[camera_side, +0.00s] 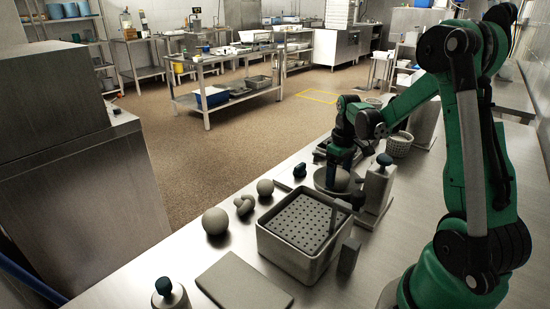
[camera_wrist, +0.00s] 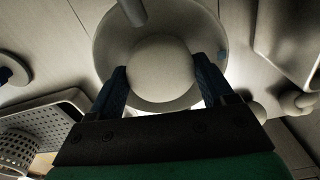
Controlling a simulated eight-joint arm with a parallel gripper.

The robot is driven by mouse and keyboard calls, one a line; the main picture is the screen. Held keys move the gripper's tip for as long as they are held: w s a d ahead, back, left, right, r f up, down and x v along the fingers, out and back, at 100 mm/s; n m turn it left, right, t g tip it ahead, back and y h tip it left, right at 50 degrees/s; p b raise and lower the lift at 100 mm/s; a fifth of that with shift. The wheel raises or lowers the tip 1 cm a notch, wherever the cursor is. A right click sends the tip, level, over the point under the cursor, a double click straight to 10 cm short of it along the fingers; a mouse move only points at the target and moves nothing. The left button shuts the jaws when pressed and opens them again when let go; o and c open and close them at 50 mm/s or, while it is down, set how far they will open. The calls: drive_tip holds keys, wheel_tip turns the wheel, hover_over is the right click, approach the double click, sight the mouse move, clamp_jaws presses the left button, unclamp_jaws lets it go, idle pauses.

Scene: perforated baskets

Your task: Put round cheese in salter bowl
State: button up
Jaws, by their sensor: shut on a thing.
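The round cheese, a plain grey ball (camera_side: 338,181), is at the shallow round salter bowl (camera_side: 321,184), within its rim as seen from the side. In the wrist view the ball (camera_wrist: 160,72) sits between the two blue fingers of my gripper (camera_wrist: 162,88), which is shut on it. The bowl's round rim (camera_wrist: 110,45) shows around and behind the ball there. In the side view my gripper (camera_side: 341,160) points down over the bowl. I cannot tell whether the ball touches the bowl's bottom, since the fingers and ball cover it.
A grey block with a dark blue knob (camera_side: 378,185) stands right of the bowl. A deep perforated tray (camera_side: 290,257) is in front. Grey balls (camera_side: 215,221) and rounded pieces (camera_side: 244,205) lie left of it. A perforated basket (camera_side: 399,146) stands behind. A flat slab (camera_side: 243,282) lies at the front.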

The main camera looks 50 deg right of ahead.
drive_tip(key=shift+f, duration=0.4)
drive_tip(key=o, duration=1.2)
drive_tip(key=shift+r, duration=4)
drive_tip(key=a+r+t, duration=0.1)
drive_tip(key=a+t, duration=0.1)
drive_tip(key=a, duration=0.5)
drive_tip(key=a+t, duration=0.2)
drive_tip(key=a, duration=0.5)
drive_tip(key=a+r+n+t, duration=0.1)
drive_tip(key=a+t, duration=0.2)
drive_tip(key=a, duration=0.4)
drive_tip(key=shift+s+a+r, duration=0.3)
drive_tip(key=shift+r, duration=0.05)
